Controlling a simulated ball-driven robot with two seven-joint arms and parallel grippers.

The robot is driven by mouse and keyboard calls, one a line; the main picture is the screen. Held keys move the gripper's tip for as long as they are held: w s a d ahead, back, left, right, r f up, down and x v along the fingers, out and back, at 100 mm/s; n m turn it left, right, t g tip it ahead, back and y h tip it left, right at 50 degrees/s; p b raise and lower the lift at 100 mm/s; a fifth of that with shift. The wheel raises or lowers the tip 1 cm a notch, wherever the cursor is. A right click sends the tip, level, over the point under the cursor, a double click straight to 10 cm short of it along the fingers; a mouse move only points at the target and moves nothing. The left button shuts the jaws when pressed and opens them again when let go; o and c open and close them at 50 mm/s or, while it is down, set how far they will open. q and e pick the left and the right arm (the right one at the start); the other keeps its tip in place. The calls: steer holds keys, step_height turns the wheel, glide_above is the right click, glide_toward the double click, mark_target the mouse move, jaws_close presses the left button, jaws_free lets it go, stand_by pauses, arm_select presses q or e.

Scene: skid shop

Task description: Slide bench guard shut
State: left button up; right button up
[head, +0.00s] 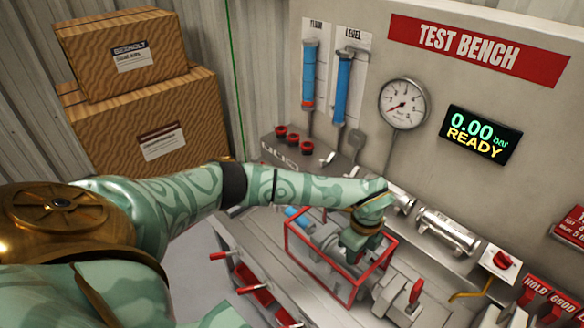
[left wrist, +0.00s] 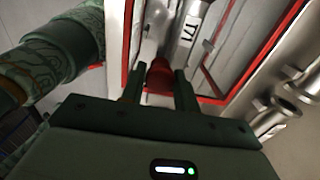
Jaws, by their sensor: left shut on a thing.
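The bench guard (head: 318,283) is a red-framed clear box on the steel test bench. It stands around metal fittings, with a blue part at its left end. My left gripper (head: 352,250) reaches down at the guard's right part. In the left wrist view, the fingers of my left gripper (left wrist: 159,88) are closed on a red knob (left wrist: 159,73) beside the guard's red frame (left wrist: 212,99). In the head view my gripper hides the knob. I cannot tell how far the guard is open. My right gripper does not show.
A pressure gauge (head: 404,103) and a display (head: 480,135) reading 0.00 bar READY are on the back panel. Cardboard boxes (head: 150,115) are stacked at the left.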

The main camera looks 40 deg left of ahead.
mark_target(368, 271)
arm_select(q)
steer(key=shift+d, duration=0.3)
steer(key=shift+s+d, duration=0.1)
steer(key=shift+d, duration=1.6)
steer(key=shift+s+d, duration=0.15)
steer(key=shift+d, duration=1.1)
steer(key=o, duration=0.8)
steer(key=shift+p, duration=0.3)
